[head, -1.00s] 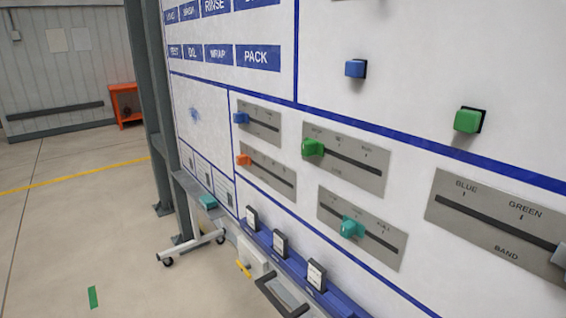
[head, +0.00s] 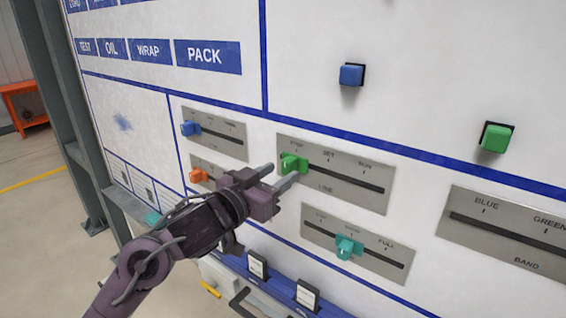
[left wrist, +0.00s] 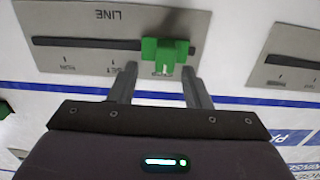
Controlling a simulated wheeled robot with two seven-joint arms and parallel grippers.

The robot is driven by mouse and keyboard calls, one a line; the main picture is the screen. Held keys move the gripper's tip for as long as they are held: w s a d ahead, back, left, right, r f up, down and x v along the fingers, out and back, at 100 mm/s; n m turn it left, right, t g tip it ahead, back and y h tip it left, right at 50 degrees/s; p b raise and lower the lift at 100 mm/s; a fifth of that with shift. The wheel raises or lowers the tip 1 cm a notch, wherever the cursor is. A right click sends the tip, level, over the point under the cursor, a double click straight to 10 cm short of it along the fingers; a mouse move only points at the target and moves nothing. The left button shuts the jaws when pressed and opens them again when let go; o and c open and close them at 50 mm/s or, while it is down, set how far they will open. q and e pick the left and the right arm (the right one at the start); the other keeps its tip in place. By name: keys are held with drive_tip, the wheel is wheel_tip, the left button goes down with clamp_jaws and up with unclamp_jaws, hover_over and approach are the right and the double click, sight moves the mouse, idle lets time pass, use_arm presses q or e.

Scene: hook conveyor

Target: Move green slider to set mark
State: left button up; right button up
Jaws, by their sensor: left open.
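The green slider (head: 293,163) sits at the left end of the slot on the LINE plate (head: 350,197), under the STOP label. The SET mark is at the slot's middle and RUN is at its right. My left gripper (head: 279,175) is open, its fingertips just short of the green slider. In the left wrist view the plate appears upside down, and the green slider (left wrist: 165,56) stands a little beyond and between the two open fingers (left wrist: 158,82). I cannot tell whether a finger touches it. My right gripper is not in view.
A blue slider (head: 190,128) and an orange slider (head: 198,175) sit on plates to the left. A teal slider (head: 348,247) is on the plate below. Blue (head: 351,74) and green (head: 496,137) buttons stick out above.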

sight(285, 168)
use_arm(q)
drive_tip(key=x, duration=0.2)
drive_tip(key=shift+w+p, duration=0.35)
drive_tip(key=shift+w, duration=0.45)
drive_tip(key=shift+w+d+f, duration=0.1)
drive_tip(key=shift+d, duration=0.1)
drive_tip(key=c, duration=0.7)
clamp_jaws()
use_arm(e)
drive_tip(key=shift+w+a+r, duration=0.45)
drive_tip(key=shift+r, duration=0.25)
